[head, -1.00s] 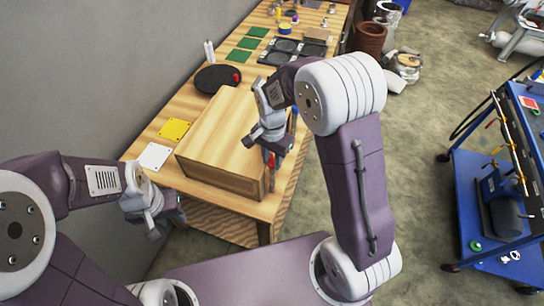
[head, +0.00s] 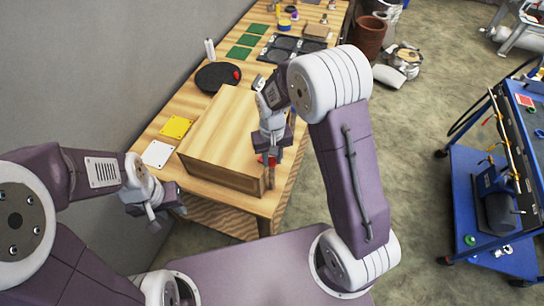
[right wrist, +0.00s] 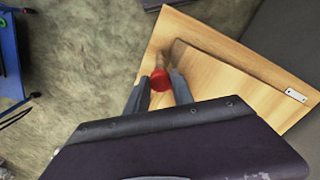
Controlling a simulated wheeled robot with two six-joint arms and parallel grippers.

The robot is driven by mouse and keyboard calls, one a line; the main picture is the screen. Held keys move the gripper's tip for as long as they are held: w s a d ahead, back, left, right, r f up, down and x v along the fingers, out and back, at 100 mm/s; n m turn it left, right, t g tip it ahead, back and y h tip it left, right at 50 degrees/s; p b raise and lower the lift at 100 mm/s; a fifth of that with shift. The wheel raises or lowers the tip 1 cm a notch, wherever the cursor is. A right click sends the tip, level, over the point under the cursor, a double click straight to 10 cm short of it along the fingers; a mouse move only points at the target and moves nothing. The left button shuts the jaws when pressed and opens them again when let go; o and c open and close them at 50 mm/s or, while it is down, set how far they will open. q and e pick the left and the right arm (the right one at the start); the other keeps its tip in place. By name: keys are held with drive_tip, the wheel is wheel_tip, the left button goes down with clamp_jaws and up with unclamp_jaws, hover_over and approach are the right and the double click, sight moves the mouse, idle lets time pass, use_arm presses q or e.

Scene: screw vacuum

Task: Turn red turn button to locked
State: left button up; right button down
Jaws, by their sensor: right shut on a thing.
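The red turn button (right wrist: 159,80) is between the two fingers of my right gripper (right wrist: 158,88) in the right wrist view, at the end of the wooden box. My right gripper (head: 268,165) is shut on it. In the head view the red button (head: 264,160) shows beside the box's right end, partly covered by the gripper. Whether its mark reads locked cannot be seen. My left gripper (head: 166,210) is empty, with its fingers apart, in front of the table's near left corner.
The wooden box (head: 215,130) stands on the long wooden table (head: 140,145). A yellow card (head: 175,127), a white card (head: 157,154) and a black round pad (head: 217,77) lie near it. A blue cart (head: 475,215) stands to the right. Floor between is clear.

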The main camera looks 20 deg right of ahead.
sight(273, 160)
drive_tip(key=shift+w+r+n, duration=0.2)
drive_tip(key=shift+n, duration=0.6)
drive_tip(key=c, duration=1.1)
unclamp_jaws()
drive_tip(key=shift+s+f, duration=0.1)
drive_tip(key=shift+f, duration=0.05)
wheel_tip(273, 160, up, 9)
drive_tip(key=shift+d, duration=0.1)
